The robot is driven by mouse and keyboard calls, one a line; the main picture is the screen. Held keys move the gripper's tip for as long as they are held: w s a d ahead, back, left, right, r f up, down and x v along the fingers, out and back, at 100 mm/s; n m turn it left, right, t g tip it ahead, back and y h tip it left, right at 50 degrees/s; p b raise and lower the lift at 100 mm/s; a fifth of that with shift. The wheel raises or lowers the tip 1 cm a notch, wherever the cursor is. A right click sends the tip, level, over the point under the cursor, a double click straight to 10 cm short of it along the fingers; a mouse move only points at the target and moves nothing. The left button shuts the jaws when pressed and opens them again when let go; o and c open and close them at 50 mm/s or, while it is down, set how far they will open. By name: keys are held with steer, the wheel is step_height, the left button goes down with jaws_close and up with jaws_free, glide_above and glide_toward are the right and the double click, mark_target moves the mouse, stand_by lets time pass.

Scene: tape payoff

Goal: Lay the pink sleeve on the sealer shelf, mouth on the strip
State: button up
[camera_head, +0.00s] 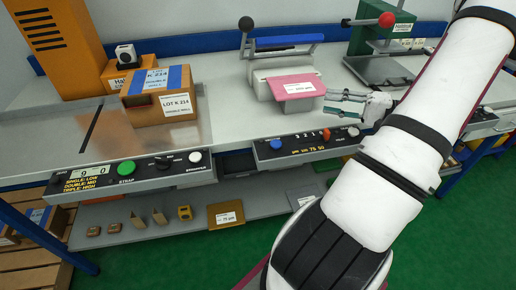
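The pink sleeve (286,82), a flat piece with a white label, lies on the front of the sealer (258,85), a pale grey unit on the bench. Its far edge is by the sealer's top, below the raised blue lever (286,40). I cannot tell exactly where its mouth sits relative to the strip; strip and shelf are not clearly visible. My gripper (331,103) is just right of the sleeve's near right corner. Its two fingers are spread apart with nothing visible between them, and they look clear of the sleeve.
A cardboard box (163,97) with blue tape stands left on the bench. A green press (380,35) with a red knob stands at the back right. Control panels (130,174) line the bench front. A lower shelf (150,232) holds small parts. My arm covers the right side.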

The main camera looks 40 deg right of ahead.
steer(key=w+a+r+n+g+y, duration=0.1)
steer(key=w+a+r+n+g, duration=0.2)
steer(key=a, duration=0.4)
steer(key=w+a+r+n+g+y, duration=0.15)
steer(key=a+g, duration=0.25)
steer(key=a, duration=0.4)
steer(key=w+a+r+n+g, duration=0.2)
steer(key=a+r+g, duration=0.15)
steer(key=a, duration=0.35)
steer(key=s+a+r+n+g+h, duration=0.2)
steer(key=s+a+n+h, duration=0.4)
steer(key=s+a+h, duration=0.4)
steer(key=shift+s+a+r, duration=0.65)
steer(key=shift+s+a, duration=0.75)
steer(key=shift+a, duration=1.45)
steer(key=shift+r+n, duration=0.15)
steer(key=shift+n, duration=0.1)
